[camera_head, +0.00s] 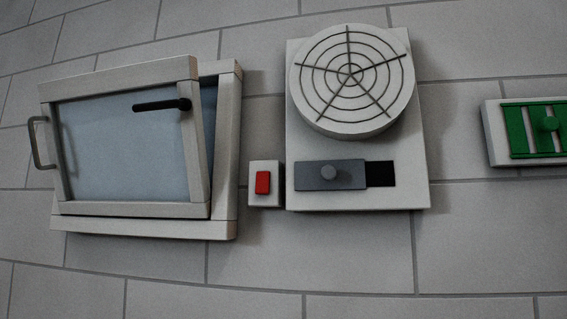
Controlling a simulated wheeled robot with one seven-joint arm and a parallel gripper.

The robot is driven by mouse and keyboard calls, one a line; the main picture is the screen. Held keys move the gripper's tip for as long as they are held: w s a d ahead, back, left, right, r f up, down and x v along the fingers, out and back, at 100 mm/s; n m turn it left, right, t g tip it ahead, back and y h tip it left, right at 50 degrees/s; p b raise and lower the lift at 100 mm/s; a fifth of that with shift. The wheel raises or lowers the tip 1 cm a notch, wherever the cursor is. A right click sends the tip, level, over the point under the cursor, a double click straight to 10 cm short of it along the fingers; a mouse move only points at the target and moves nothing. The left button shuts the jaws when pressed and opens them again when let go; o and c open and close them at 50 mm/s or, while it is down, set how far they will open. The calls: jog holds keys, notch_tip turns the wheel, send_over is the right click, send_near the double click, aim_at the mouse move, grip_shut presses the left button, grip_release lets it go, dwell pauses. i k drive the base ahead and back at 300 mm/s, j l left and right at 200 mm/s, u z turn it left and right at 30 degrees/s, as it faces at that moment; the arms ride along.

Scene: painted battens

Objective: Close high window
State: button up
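The window (125,150) is at the left of the head view, set on a grey block wall. Its white-framed sash stands tilted out from the outer frame (227,150), with a dark wedge-shaped gap at the upper right, so it is ajar. A black lever handle (162,105) sits at the sash's upper right and points left. A grey bow handle (40,143) is on the sash's left side. My gripper is not in view.
Right of the window is a small white box with a red switch (263,183). Beside it is a white panel with a round fan grille (351,75) and a grey slider (330,174). A green slatted vent (537,129) is at the far right. The wall below is bare.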

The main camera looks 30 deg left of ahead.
aim_at(107, 158)
jog(key=u, duration=2)
